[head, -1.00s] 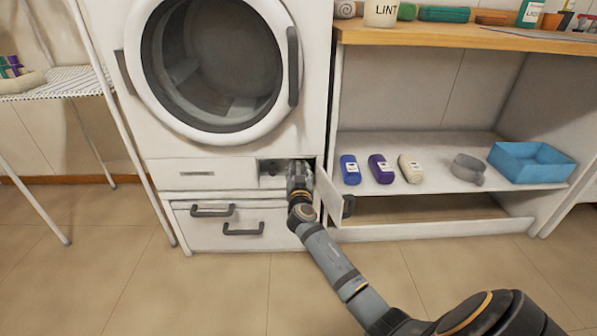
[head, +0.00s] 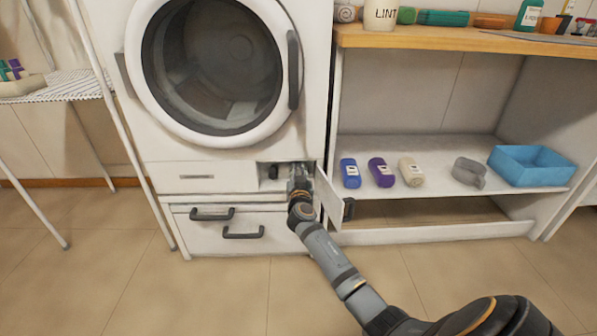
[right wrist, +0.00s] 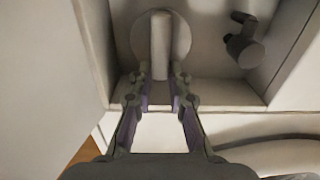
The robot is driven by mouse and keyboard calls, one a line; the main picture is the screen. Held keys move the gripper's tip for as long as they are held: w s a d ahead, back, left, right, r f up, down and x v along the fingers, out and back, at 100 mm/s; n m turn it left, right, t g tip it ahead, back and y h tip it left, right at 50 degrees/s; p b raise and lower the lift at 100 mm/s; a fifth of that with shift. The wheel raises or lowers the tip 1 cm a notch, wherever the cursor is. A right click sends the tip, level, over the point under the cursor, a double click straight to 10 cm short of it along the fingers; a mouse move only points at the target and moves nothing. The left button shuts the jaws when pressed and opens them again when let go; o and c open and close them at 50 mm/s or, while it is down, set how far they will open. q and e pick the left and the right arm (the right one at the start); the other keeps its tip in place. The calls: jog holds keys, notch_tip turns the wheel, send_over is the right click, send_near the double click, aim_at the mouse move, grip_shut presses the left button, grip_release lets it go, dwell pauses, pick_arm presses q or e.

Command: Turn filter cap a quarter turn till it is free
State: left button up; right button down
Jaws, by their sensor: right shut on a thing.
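The filter cap (right wrist: 160,42) is a pale round disc with an upright bar grip, set in the back wall of the small recess at the washer's lower right. The bar stands upright in the right wrist view. My right gripper (right wrist: 160,78) is shut on the filter cap's bar, one fingertip on each side of it. In the head view my right gripper (head: 299,173) reaches into the open recess and hides the cap. My left gripper is not in view.
A dark stub fitting (right wrist: 244,45) sits beside the cap in the recess; it also shows in the head view (head: 272,172). The open flap (head: 329,196) stands close to my right gripper. A shelf with bottles (head: 381,171) and a blue bin (head: 530,165) lies to the right.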

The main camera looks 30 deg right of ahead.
aim_at(290, 168)
jog(key=shift+a+n, duration=0.1)
jog(key=shift+n, duration=0.2)
jog(key=n, duration=0.4)
jog(key=w+a+f+n, duration=0.1)
jog(key=n, duration=0.3)
jog(key=a+n, duration=0.1)
jog(key=n, duration=0.3)
jog(key=shift+w+f+n, duration=0.2)
jog(key=shift+f+n, duration=0.15)
jog(key=shift+n, duration=0.05)
jog(key=shift+a+f+n+p, duration=0.15)
jog(key=shift+f+n, duration=0.1)
jog(key=shift+n, duration=0.75)
jog(key=shift+d+f+n+p, duration=0.15)
jog(key=shift+f+n, duration=0.1)
jog(key=shift+n, duration=0.75)
jog(key=shift+a, duration=0.1)
jog(key=c, duration=1.3)
grip_release()
